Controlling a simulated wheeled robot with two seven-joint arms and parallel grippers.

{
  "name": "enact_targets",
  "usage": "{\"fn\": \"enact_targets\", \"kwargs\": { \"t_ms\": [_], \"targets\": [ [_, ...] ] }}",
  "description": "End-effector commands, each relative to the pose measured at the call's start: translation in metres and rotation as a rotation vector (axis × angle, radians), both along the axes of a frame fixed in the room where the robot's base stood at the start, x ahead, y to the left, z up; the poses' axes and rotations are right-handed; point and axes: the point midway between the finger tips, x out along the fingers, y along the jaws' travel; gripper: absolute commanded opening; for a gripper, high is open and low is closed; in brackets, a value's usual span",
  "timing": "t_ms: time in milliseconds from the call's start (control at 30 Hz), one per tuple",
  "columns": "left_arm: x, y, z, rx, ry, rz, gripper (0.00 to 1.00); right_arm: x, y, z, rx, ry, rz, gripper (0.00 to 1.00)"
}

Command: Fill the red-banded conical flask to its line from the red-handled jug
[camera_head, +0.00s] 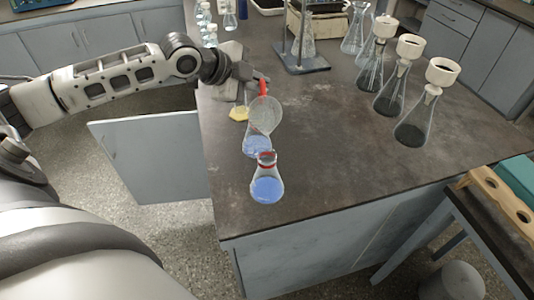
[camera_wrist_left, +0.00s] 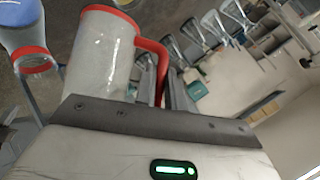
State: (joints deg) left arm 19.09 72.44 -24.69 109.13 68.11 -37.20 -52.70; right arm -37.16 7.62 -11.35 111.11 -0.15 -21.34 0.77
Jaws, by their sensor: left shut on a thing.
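The red-banded conical flask (camera_head: 267,187) stands upright near the bench's front left corner, with blue liquid in its lower body and a red band at its neck. In the left wrist view the flask (camera_wrist_left: 22,28) shows at the upper left. My left gripper (camera_head: 259,83) is shut on the red handle of the jug (camera_head: 266,116), above and behind the flask. In the left wrist view the jug (camera_wrist_left: 100,52) looks pale, with no blue liquid visible; its handle is between the fingers. The jug appears tilted; I see no stream. The fill line is not distinguishable. My right gripper is out of view.
Another vessel with blue liquid (camera_head: 256,146) stands just behind the flask, partly hidden by the jug. A yellow piece (camera_head: 239,113) lies beside it. Several flasks with white funnels (camera_head: 409,46) stand at the right. The middle of the bench (camera_head: 330,140) is clear.

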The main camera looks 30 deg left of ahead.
Motion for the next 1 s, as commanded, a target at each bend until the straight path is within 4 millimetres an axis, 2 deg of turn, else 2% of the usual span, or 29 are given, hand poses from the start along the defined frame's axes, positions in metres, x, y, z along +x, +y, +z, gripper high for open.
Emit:
{"fn": "enact_targets", "kwargs": {
  "t_ms": [1000],
  "targets": [
    [-0.0026,-0.0025,0.0019,0.039,-0.050,0.000,0.00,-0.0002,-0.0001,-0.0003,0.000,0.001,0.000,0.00]
  ]
}}
